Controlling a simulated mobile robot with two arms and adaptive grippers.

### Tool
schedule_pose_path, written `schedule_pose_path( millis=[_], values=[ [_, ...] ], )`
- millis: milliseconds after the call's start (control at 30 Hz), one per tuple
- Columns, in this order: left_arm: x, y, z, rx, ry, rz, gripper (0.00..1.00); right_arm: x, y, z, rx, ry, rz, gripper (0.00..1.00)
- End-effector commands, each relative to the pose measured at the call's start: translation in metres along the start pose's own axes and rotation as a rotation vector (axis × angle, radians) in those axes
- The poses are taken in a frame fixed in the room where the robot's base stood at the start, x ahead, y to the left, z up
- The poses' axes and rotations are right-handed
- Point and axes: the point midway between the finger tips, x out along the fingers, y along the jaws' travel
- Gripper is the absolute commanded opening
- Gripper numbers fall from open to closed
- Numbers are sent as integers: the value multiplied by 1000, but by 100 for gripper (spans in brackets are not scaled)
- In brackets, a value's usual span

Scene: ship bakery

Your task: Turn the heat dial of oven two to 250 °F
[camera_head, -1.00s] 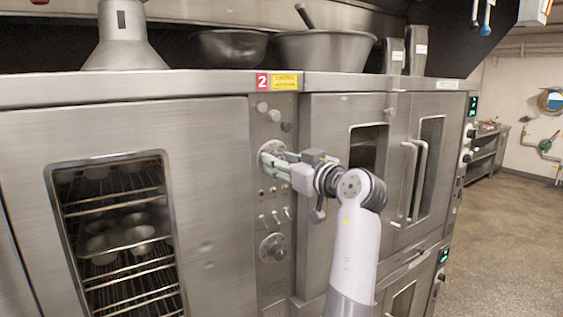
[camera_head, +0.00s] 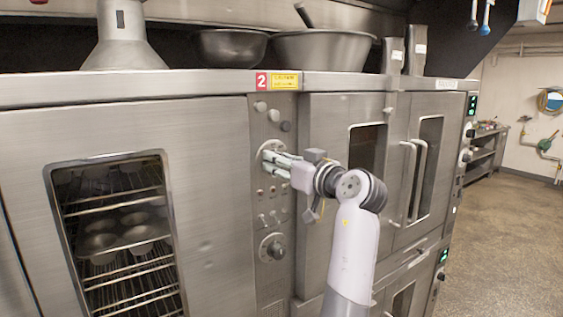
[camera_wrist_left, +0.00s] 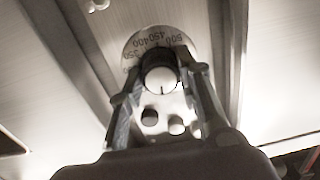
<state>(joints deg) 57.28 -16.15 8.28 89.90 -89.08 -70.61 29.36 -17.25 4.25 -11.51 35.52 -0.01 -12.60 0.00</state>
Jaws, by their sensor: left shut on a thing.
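Oven two (camera_head: 100,125) carries a red "2" label (camera_head: 262,82) above its narrow control panel. The heat dial's round scale plate (camera_head: 270,145) is on the upper part of this panel, partly hidden by my left gripper (camera_head: 272,158). In the left wrist view the dial knob (camera_wrist_left: 161,80) has a pale face with a short dark mark. It sits between the fingers of my left gripper (camera_wrist_left: 158,86), which is shut on it. My right gripper is not in view.
A lower dial (camera_head: 272,247) and several small switches share the panel. Another oven with door handles (camera_head: 410,185) stands right of it, close to my arm. Metal bowls (camera_head: 325,50) stand on top. Open floor (camera_head: 510,240) lies at the right.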

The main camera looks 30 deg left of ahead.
Motion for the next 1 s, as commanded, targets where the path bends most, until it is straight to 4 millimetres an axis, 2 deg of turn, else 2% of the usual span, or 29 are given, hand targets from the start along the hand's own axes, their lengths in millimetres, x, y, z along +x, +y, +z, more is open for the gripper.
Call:
schedule_pose_path(
  millis=[700, 1000],
  values=[
    [0, 1, -2, 666, 30, 3, 4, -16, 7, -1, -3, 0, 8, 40],
    [0, 1, -2, 889, 40, 3, 4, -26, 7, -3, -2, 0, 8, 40]
  ],
)
